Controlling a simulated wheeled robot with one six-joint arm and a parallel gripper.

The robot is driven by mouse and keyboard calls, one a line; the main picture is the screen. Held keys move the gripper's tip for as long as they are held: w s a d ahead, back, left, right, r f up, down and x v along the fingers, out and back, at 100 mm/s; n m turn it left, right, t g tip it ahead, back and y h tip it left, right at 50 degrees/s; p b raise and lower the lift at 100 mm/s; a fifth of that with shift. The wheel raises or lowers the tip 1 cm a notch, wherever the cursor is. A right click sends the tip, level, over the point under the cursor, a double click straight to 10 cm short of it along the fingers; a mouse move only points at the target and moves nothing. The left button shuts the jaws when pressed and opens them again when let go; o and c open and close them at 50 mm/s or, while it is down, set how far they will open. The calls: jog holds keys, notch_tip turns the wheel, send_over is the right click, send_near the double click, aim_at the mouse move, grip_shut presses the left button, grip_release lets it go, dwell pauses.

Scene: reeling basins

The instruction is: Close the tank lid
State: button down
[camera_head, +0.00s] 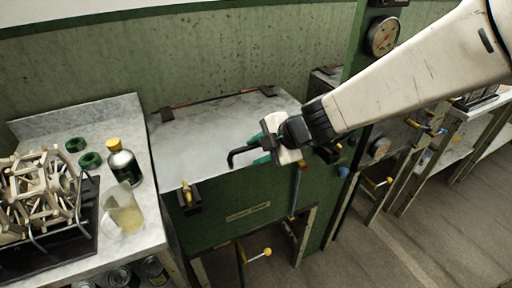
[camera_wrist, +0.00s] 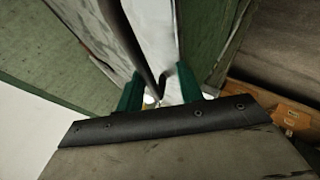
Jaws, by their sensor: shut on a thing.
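The tank (camera_head: 235,210) is a green box with a label on its front. Its pale grey lid (camera_head: 205,130) is hinged along the back edge and lies nearly flat over the top; I cannot tell whether a small gap is left at the front. A bent black handle (camera_head: 237,154) is at the lid's front edge. My gripper (camera_head: 262,154) is at the front right of the lid, its teal fingers shut on the handle. In the wrist view the dark handle (camera_wrist: 122,35) runs down between the fingers (camera_wrist: 158,90). Part of the handle is hidden by my gripper.
A counter (camera_head: 130,255) to the left holds a bottle (camera_head: 123,165), a beaker (camera_head: 124,208) and a reel frame (camera_head: 45,195). A brass latch (camera_head: 189,196) is on the tank's front left. A gauge (camera_head: 382,36) is on the green post. The floor (camera_head: 430,230) is clear at right.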

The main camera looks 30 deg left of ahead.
jog(key=c, duration=1.3)
grip_release()
jog(key=shift+w+d+f, duration=0.1)
jog(key=shift+d+f, duration=0.6)
jog(key=shift+f, duration=0.2)
jog(key=shift+c, duration=0.2)
jog(key=shift+s+a, duration=0.2)
jog(key=shift+a, duration=0.05)
jog(key=shift+c, duration=0.5)
jog(key=shift+o, duration=0.3)
jog(key=shift+d+r, duration=0.1)
jog(key=shift+r, duration=0.1)
jog(key=v, duration=0.7)
jog(key=shift+w+d+r, duration=0.1)
jog(key=shift+w+r, duration=0.15)
jog(key=shift+r, duration=0.25)
jog(key=c, duration=0.3)
jog(key=shift+c, duration=0.2)
